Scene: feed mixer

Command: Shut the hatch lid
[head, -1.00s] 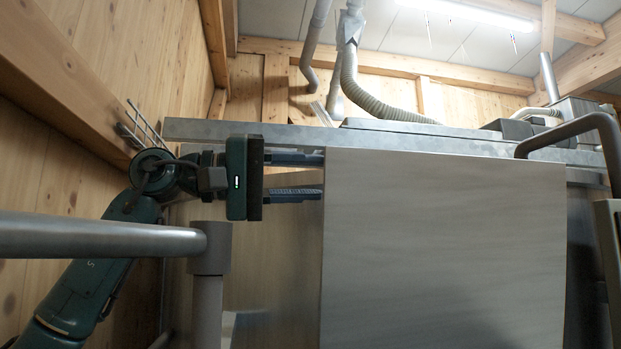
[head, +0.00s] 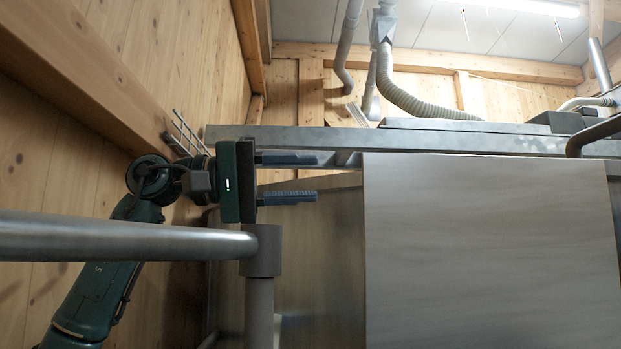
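A large pale grey flat panel (head: 490,250), which looks like the hatch lid, stands upright facing me in the right half of the head view. Its lower edge is out of the picture. My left gripper (head: 316,177) comes in from the left, its two dark fingers pointing right with a clear gap between them. It is open and empty. Its fingertips end a little left of the panel's left edge, apart from it in the picture. My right gripper is not in view. Whatever lies behind the panel is hidden.
A metal handrail (head: 120,238) with a post crosses the lower left in front of my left arm. A galvanised metal edge (head: 300,138) runs above the panel. A wooden wall (head: 60,150) is close on the left. A ribbed hose (head: 415,102) hangs behind.

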